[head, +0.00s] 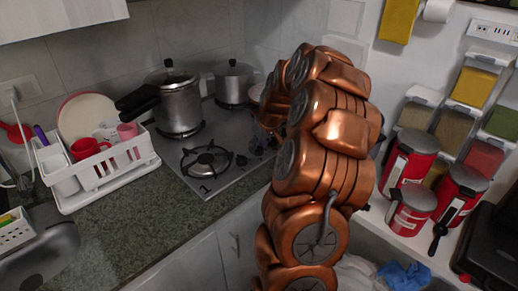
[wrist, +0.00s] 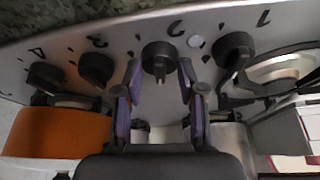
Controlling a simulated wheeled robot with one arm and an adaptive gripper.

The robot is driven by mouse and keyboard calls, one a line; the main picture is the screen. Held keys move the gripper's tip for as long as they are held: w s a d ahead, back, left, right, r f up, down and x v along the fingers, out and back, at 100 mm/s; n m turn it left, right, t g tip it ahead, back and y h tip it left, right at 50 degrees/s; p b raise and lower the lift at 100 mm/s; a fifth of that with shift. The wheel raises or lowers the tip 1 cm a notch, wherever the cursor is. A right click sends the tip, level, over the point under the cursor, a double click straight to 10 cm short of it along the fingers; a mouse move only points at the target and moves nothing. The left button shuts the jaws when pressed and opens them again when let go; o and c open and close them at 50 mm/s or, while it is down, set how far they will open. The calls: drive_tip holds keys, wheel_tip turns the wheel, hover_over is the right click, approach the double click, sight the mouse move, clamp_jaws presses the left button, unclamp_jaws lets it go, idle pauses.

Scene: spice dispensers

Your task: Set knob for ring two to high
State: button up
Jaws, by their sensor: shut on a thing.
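The wrist view shows a row of black knobs on the grey hob panel, with upside-down numbers beside them. The knob for ring two (wrist: 160,54) sits by the mark "2", in the middle of the view. My gripper (wrist: 158,68) has its two purple-sided fingers on either side of this knob and is shut on it. The knob's pale pointer line faces down in the picture. In the head view my copper-coloured arm hides the gripper and this knob.
A neighbouring knob (wrist: 234,50) by "1" is close to the right finger; another knob (wrist: 96,68) is left. On the hob (head: 225,181) stand a pressure cooker (head: 180,103) and a second pot (head: 233,82). A dish rack (head: 101,184) stands left, red canisters (head: 408,161) right.

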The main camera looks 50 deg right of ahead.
drive_tip(key=m+h+b, duration=0.1)
drive_tip(key=m+b, duration=0.3)
drive_tip(key=shift+f+h, duration=0.2)
drive_tip(key=shift+h, duration=0.2)
drive_tip(key=shift+w+a+r+m+g+h+b, duration=0.1)
drive_tip(key=shift+m+g+h+b, duration=0.25)
drive_tip(key=shift+m+b, duration=0.6)
drive_tip(key=shift+r+m+g+h+b, duration=0.1)
drive_tip(key=shift+m+g+h+b, duration=0.2)
drive_tip(key=shift+m+b, duration=0.6)
drive_tip(key=shift+m, duration=0.35)
drive_tip(key=o, duration=1.1)
drive_tip(key=shift+r, duration=0.1)
drive_tip(key=v, duration=1.2)
drive_tip(key=shift+w, duration=0.15)
